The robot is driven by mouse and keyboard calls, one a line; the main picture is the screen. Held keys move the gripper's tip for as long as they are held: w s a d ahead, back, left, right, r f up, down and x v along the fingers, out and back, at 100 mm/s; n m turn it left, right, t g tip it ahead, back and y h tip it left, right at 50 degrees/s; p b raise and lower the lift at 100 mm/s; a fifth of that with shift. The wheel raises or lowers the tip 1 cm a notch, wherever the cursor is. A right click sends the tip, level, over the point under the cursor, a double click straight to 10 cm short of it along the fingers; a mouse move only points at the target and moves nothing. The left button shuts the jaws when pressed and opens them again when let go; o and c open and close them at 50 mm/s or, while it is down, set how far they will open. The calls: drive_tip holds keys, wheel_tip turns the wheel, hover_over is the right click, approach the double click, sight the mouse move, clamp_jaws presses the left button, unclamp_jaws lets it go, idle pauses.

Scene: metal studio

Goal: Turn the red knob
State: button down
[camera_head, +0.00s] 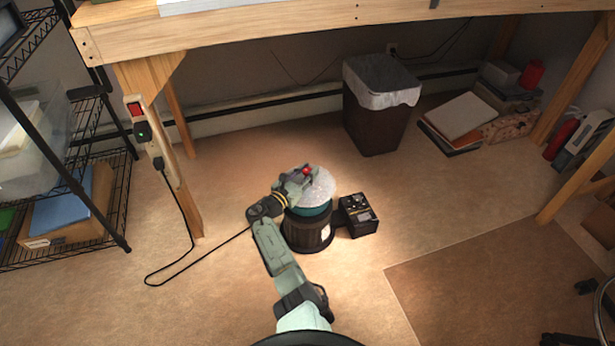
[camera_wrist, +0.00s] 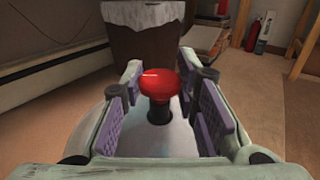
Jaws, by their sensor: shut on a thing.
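The red knob (camera_head: 307,171) sits on top of a pale, domed lid (camera_head: 322,190) on a dark round drum (camera_head: 307,232) with a teal band. In the wrist view the knob (camera_wrist: 158,84) has a round, glossy red top on a short black stem. My gripper (camera_head: 297,181) reaches over the lid from the left. The exact contact between pads and knob is hard to see.
A black control box (camera_head: 359,215) stands right of the drum. A cable runs left along the floor to a power strip (camera_head: 149,138) on the bench leg. A lined bin (camera_head: 376,125) stands behind. The wooden bench (camera_head: 250,32) spans above.

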drive_tip(key=shift+w+m+g+h+b, duration=0.15)
drive_tip(key=shift+m+g+h+b, duration=1.25)
drive_tip(key=shift+b, duration=0.5)
drive_tip(key=shift+d+r+h+b, duration=0.15)
drive_tip(key=shift+r+h+b, duration=0.1)
drive_tip(key=shift+h+b, duration=0.05)
drive_tip(key=c, duration=1.6)
unclamp_jaws()
drive_tip(key=o, duration=0.4)
drive_tip(key=shift+f, duration=0.15)
drive_tip(key=v, duration=1.2)
drive_tip(key=shift+w, duration=0.1)
